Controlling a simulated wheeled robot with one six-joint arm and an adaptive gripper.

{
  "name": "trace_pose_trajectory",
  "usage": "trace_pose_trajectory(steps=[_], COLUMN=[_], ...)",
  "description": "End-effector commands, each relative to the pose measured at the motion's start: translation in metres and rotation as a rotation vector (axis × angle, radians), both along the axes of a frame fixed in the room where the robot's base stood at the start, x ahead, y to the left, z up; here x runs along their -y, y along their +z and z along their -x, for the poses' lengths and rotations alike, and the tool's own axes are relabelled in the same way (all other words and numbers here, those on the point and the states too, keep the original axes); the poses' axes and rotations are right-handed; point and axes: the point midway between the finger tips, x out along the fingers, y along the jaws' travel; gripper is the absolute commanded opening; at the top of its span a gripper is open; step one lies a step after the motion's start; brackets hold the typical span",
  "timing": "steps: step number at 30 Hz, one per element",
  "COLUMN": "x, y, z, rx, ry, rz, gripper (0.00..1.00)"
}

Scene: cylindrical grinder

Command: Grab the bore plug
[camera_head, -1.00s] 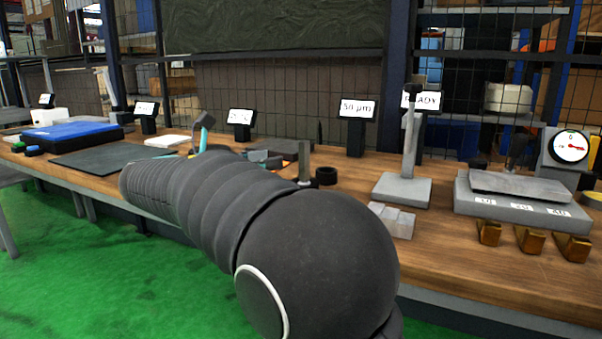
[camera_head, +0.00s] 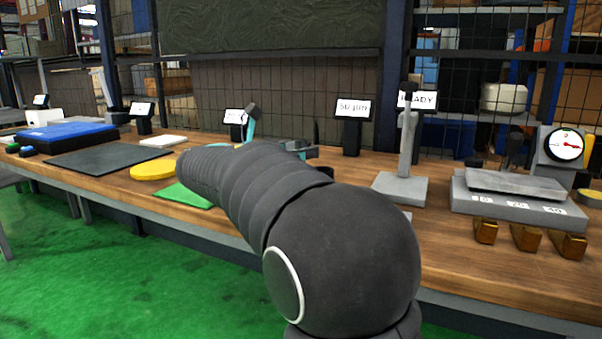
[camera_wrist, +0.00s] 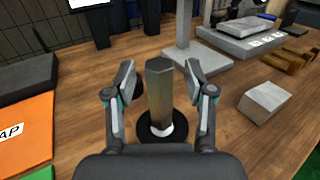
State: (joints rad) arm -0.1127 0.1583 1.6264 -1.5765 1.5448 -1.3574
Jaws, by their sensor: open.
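The bore plug (camera_wrist: 161,92) appears to be the grey, faceted upright post in the wrist view. It stands upright, with a pale collar low down and a round black base (camera_wrist: 158,136) on the wooden bench. My gripper (camera_wrist: 160,76) is open, with one finger on each side of the post. The post is between the fingers, and I cannot tell whether either finger touches it. In the head view my arm hides the post, and only parts of the gripper show beyond the arm.
A pale grey block (camera_wrist: 265,101) lies right of the gripper. An orange mat (camera_wrist: 28,130) is on the left. A grey stand (camera_head: 402,187) and a plate fixture (camera_head: 518,203) with brass blocks (camera_head: 526,237) are to the right. A yellow disc (camera_head: 153,170) lies left of my arm.

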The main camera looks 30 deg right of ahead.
Motion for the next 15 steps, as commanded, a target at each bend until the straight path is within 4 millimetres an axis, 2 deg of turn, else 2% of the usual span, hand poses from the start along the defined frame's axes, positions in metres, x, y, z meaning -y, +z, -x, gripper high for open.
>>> trace_pose_trajectory(steps=[3, 9, 10, 15], x=[-0.0003, -0.0004, -0.0004, -0.0004], y=[0.0002, 0.0001, 0.0001, 0.0001], z=[0.0000, 0.0001, 0.0001, 0.0001], rx=[0.000, 0.001, 0.001, 0.001], ry=[0.000, 0.000, 0.000, 0.000], rz=[0.000, 0.000, 0.000, 0.000], gripper=[0.54, 0.04, 0.00, 0.00])
